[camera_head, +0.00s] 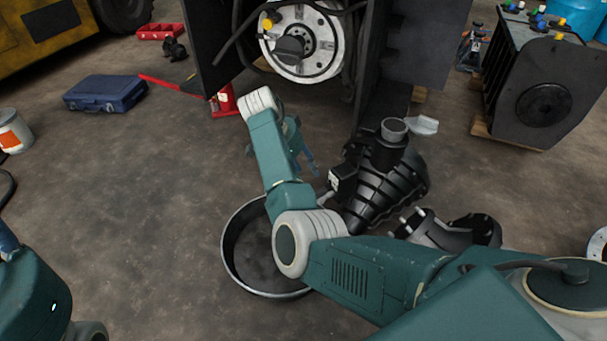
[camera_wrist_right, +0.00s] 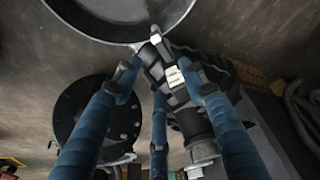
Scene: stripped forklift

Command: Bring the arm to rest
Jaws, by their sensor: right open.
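My right arm (camera_head: 345,272) comes in from the lower right and bends over the floor. Its gripper (camera_head: 306,160) hangs above the floor beside a black ribbed machine part. In the right wrist view the blue fingers of this gripper (camera_wrist_right: 158,70) are spread apart with nothing held between them. The teal arm link at the lower left of the head view (camera_head: 35,300) is mine. My left gripper does not clearly show.
A round metal pan (camera_head: 232,262) lies partly under my right arm. The ribbed black part (camera_head: 385,185) stands close to the right gripper. The stripped forklift (camera_head: 300,45) is behind, with a red jack (camera_head: 226,101). A blue case (camera_head: 105,93) lies left.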

